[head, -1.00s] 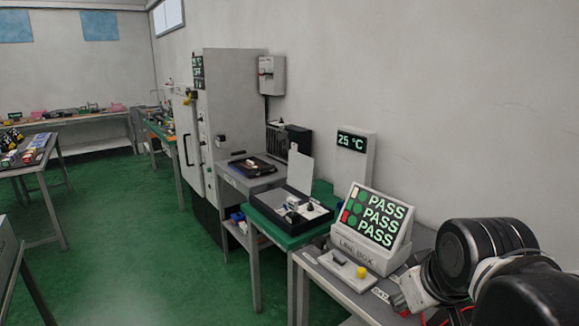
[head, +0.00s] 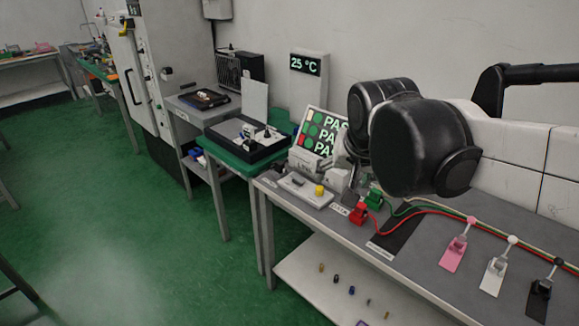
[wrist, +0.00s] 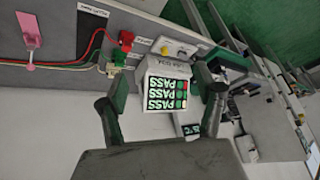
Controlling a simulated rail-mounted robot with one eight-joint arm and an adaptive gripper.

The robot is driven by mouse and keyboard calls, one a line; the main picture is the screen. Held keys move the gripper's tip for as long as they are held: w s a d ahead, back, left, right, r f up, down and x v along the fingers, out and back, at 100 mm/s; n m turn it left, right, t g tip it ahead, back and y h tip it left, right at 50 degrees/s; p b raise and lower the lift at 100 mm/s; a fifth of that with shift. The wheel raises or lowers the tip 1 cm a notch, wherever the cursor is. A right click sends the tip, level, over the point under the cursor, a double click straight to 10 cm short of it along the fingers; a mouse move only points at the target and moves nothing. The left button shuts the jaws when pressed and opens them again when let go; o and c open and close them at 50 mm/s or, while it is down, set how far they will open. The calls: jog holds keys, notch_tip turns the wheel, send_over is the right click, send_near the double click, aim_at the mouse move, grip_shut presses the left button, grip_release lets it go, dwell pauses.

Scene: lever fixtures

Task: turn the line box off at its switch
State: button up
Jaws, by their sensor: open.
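The line box (head: 318,132) stands on the grey bench, its tilted screen showing PASS lines with green and red marks. My arm covers the screen's right part in the head view. In front of it is a pale plate (head: 306,192) with a dark switch (head: 298,181) and a yellow button (head: 319,190). In the wrist view the line box (wrist: 165,93) appears upside down between the fingers of my gripper (wrist: 160,82). My gripper is open and empty. The yellow button (wrist: 181,52) shows beyond the screen; the switch's position is too small to read.
Red (head: 359,212) and green (head: 374,198) connectors with cables lie right of the plate. Pink (head: 454,252), white (head: 493,272) and black (head: 540,298) tags lie farther right. A 25 °C display (head: 309,66) stands behind, and a black tray (head: 245,138) is at left.

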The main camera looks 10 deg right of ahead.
jog(key=w+m, duration=0.2)
jog(key=w, duration=0.8)
jog(key=m+g+h+b, duration=0.2)
jog(key=m+b, duration=0.1)
jog(key=m, duration=0.3)
send_over(299, 177)
jog(key=s+a, duration=0.3)
jog(key=s, duration=0.3)
notch_tip(299, 177, down, 16)
jog(key=x, duration=1.3)
jog(key=shift+w+a+f, duration=0.1)
jog(key=shift+w+a, duration=0.05)
jog(key=shift+w, duration=0.25)
jog(key=shift+c, duration=0.3)
